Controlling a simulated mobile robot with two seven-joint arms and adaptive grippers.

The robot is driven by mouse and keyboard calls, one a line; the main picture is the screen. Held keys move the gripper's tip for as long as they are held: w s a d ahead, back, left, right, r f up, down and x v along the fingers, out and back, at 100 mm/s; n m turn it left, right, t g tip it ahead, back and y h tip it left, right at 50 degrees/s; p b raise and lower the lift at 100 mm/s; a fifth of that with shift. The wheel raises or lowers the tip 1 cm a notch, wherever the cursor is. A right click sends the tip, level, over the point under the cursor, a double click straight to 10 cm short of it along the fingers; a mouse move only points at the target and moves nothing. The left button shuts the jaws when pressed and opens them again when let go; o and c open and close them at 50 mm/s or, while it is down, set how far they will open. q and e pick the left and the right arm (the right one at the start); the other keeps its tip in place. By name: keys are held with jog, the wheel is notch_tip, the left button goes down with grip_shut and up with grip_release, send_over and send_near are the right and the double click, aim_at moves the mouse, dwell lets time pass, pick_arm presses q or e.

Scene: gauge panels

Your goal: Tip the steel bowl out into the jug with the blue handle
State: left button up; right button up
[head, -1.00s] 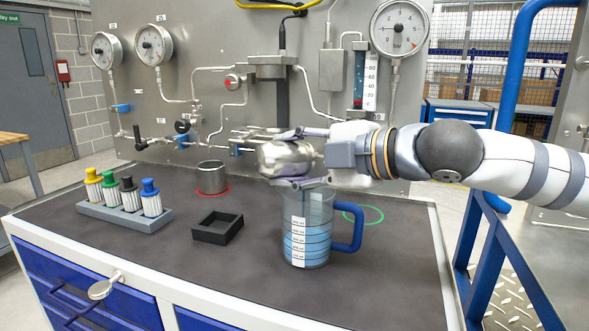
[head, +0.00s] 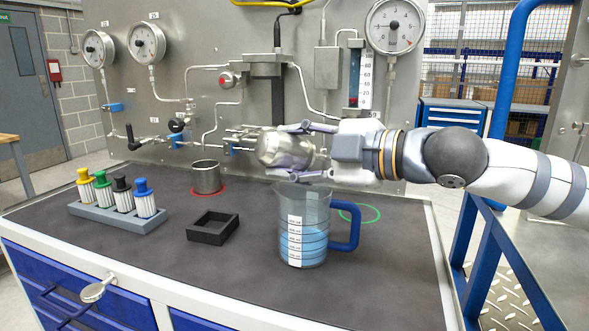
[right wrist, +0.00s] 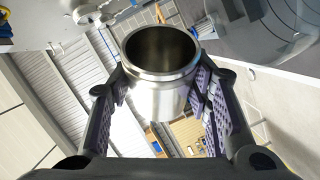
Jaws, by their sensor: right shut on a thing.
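The steel bowl (head: 285,149), a shiny rounded vessel, is between the fingers of my right gripper (head: 308,152), which is shut on it. It is held tilted, above the jug and apart from it. In the right wrist view the bowl (right wrist: 160,95) shows its round mouth and a dark inside; no contents can be made out. The clear jug with the blue handle (head: 303,225) stands upright on the dark bench top, its handle to the right. It holds blue liquid and has a white scale. My left gripper is not in view.
A steel cup (head: 207,177) stands on a red ring at the back. A black square frame (head: 213,228) lies left of the jug. A grey rack (head: 118,216) holds several coloured-cap vials. A green ring (head: 359,212) lies behind the handle. Pipes and gauges line the panel (head: 230,60).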

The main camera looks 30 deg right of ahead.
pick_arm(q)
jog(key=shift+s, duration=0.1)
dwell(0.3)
pick_arm(e)
jog(key=shift+w+d+f+m, duration=0.15)
jog(key=shift+d+f+m, duration=0.1)
jog(key=shift+m, duration=0.15)
jog(key=shift+d+r+y+b, duration=0.1)
jog(key=shift+y+b, duration=0.2)
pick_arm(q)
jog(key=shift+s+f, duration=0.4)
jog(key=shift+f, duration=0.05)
pick_arm(e)
jog(key=shift+r+t, duration=0.2)
jog(key=shift+t, duration=0.1)
dwell(0.7)
